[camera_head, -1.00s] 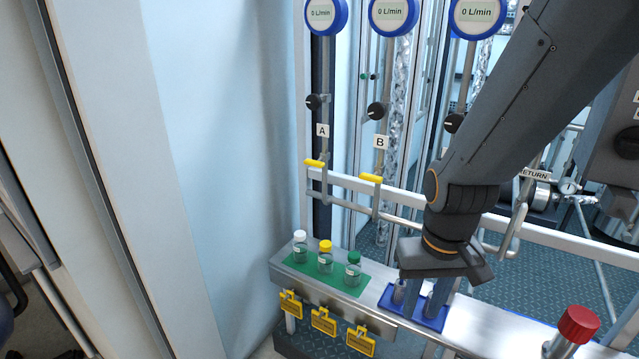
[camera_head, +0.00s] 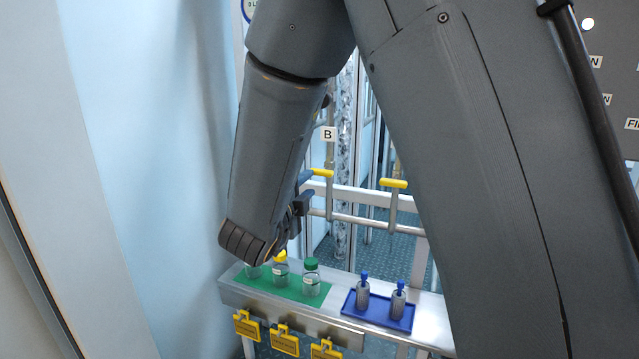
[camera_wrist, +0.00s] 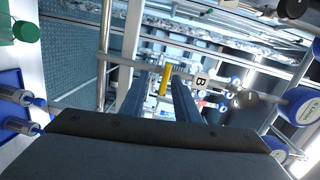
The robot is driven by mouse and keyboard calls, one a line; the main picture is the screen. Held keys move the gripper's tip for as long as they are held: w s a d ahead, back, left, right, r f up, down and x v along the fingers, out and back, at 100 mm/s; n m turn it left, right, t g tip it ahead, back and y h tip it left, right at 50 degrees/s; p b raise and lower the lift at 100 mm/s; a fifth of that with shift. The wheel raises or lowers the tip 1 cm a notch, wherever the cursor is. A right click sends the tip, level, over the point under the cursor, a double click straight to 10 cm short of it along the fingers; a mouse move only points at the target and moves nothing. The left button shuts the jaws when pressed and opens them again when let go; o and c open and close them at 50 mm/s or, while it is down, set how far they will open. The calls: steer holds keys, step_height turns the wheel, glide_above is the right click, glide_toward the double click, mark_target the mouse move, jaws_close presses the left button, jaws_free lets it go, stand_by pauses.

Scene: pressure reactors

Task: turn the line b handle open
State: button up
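The line B handle is a short yellow bar (camera_head: 322,173) on a vertical grey pipe, below the B label (camera_head: 328,134). In the head view it lies level, across the pipe. In the wrist view the yellow handle (camera_wrist: 165,79) shows between my two fingertips, near the B label (camera_wrist: 201,82). My gripper (camera_head: 305,190) is beside the handle, its lower part hidden behind my wrist. My gripper (camera_wrist: 160,82) is open in the wrist view, with a gap on either side of the handle. I cannot tell how deep the handle sits between the fingers.
Another yellow handle (camera_head: 393,184) is to the right. A white rail (camera_head: 360,194) runs behind the pipes. Below is a shelf with capped vials on a green mat (camera_head: 262,284), a blue tray (camera_head: 372,322) with two grey fittings, and yellow hanging tags (camera_head: 285,344).

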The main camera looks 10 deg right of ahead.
mark_target(319, 174)
steer(key=shift+s+d+r+m+h, duration=0.15)
steer(key=shift+d+r+m+h, duration=0.3)
steer(key=shift+m+h, duration=0.45)
steer(key=p+x, duration=0.1)
steer(key=x, duration=0.6)
steer(key=shift+f, duration=0.1)
jaws_close()
